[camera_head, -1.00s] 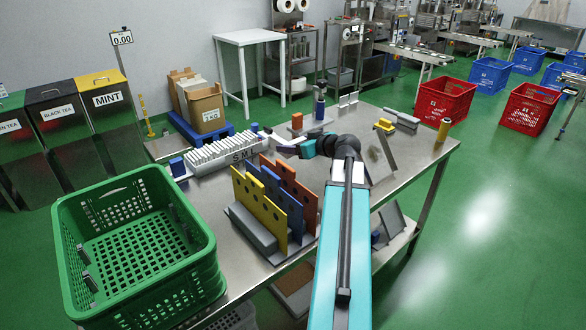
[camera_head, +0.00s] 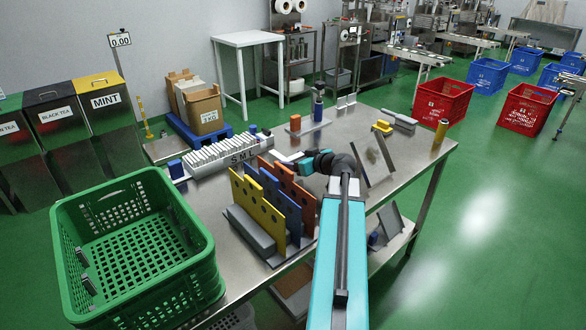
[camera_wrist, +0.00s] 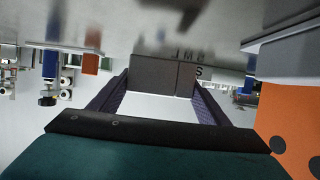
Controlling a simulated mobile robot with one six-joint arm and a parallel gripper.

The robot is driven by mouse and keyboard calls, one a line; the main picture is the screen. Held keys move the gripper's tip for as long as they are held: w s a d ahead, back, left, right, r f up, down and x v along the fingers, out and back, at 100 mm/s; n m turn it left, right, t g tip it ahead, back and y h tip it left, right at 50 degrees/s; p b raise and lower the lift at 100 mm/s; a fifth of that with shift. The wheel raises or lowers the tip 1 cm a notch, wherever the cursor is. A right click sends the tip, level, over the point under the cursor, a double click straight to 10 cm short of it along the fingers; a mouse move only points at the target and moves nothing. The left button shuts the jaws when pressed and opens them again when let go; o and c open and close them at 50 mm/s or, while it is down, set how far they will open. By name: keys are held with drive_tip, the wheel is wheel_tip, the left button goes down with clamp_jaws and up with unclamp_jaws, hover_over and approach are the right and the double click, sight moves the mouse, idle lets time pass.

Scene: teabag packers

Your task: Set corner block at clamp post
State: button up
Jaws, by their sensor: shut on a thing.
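My gripper (camera_wrist: 157,88) is shut on a dark grey block (camera_wrist: 165,76), likely the corner block, which sits between its two dark fingers in the wrist view. In the head view my gripper (camera_head: 284,160) is over the steel bench, behind the upright coloured plates and right of the rack marked S M L; the held block is hard to make out there. The likely clamp post, a blue upright with a dark knob (camera_head: 318,108), stands farther back on the bench. Its blue body also shows at left in the wrist view (camera_wrist: 49,64). An orange block (camera_head: 295,123) stands beside it.
Yellow, blue and orange plates (camera_head: 271,205) stand upright close to my arm. The S M L rack (camera_head: 220,155) lies left of my gripper. A green crate (camera_head: 205,262) is at front left. A tilted grey plate (camera_head: 384,152) and yellow cylinder (camera_head: 441,131) stand on the right.

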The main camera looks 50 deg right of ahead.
drive_tip(key=shift+f, duration=1.65)
drive_tip(key=shift+f, duration=0.15)
drive_tip(key=o, duration=1.2)
drive_tip(key=shift+s+r, duration=0.15)
drive_tip(key=shift+r, duration=0.05)
drive_tip(key=b+v, duration=0.1)
drive_tip(key=v, duration=0.7)
drive_tip(key=shift+s, duration=0.1)
drive_tip(key=shift+s+a, duration=0.1)
drive_tip(key=shift+s, duration=0.25)
drive_tip(key=s+b, duration=0.1)
drive_tip(key=b, duration=0.3)
drive_tip(key=shift+r, duration=0.35)
drive_tip(key=shift+s+r+b, duration=0.1)
drive_tip(key=shift+s+b, duration=0.2)
drive_tip(key=shift+b, duration=0.3)
